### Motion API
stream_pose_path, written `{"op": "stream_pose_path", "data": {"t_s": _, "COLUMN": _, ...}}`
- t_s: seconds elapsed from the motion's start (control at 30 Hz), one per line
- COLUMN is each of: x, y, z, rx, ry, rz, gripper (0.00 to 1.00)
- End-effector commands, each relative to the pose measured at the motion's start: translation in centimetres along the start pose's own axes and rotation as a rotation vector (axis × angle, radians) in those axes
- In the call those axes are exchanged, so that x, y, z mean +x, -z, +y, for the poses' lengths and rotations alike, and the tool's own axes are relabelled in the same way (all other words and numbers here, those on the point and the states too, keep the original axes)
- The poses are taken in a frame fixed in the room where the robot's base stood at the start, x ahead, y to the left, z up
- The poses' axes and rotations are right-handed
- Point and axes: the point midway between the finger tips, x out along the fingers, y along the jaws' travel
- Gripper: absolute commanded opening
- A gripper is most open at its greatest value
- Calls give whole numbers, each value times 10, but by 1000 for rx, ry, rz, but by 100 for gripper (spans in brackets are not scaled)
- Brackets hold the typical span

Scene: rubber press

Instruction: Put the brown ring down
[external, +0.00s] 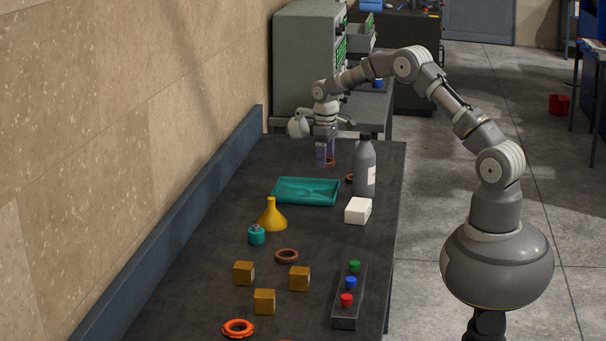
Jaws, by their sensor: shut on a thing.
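My gripper (325,157) is at the far end of the dark bench, pointing down, with purple fingers. It is shut on a small brown ring (332,162), which shows only in part beside the fingertips. The ring is low, at or just above the bench top; I cannot tell whether it touches. Another brown ring (349,179) lies partly hidden behind the grey bottle. A third brown ring (287,256) lies flat on the bench nearer the camera.
A teal tray (306,203), grey bottle (366,175) and white box (358,211) stand just nearer the camera than my gripper. A yellow funnel (271,222), teal jar (256,235), several wooden blocks (265,301), an orange ring (238,336) and a button strip (344,322) lie nearer.

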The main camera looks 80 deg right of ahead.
Motion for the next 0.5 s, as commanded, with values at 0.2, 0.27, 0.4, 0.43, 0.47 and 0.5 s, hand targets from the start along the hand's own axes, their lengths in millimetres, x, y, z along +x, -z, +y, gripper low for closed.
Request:
{"op": "stream_pose_path", "data": {"t_s": 0.2, "x": 35, "y": 0, "z": -1, "rx": 0, "ry": 1, "rz": -2, "gripper": 35}}
{"op": "stream_pose_path", "data": {"t_s": 0.27, "x": 45, "y": 0, "z": -1, "rx": 0, "ry": 0, "rz": 0, "gripper": 35}}
{"op": "stream_pose_path", "data": {"t_s": 0.4, "x": 61, "y": 0, "z": -1, "rx": 1, "ry": 0, "rz": 1, "gripper": 35}}
{"op": "stream_pose_path", "data": {"t_s": 0.43, "x": 66, "y": 0, "z": -1, "rx": 1, "ry": 0, "rz": 0, "gripper": 35}}
{"op": "stream_pose_path", "data": {"t_s": 0.47, "x": 71, "y": 0, "z": -1, "rx": 1, "ry": 0, "rz": 0, "gripper": 35}}
{"op": "stream_pose_path", "data": {"t_s": 0.5, "x": 79, "y": 0, "z": -1, "rx": 1, "ry": 1, "rz": -1, "gripper": 35}}
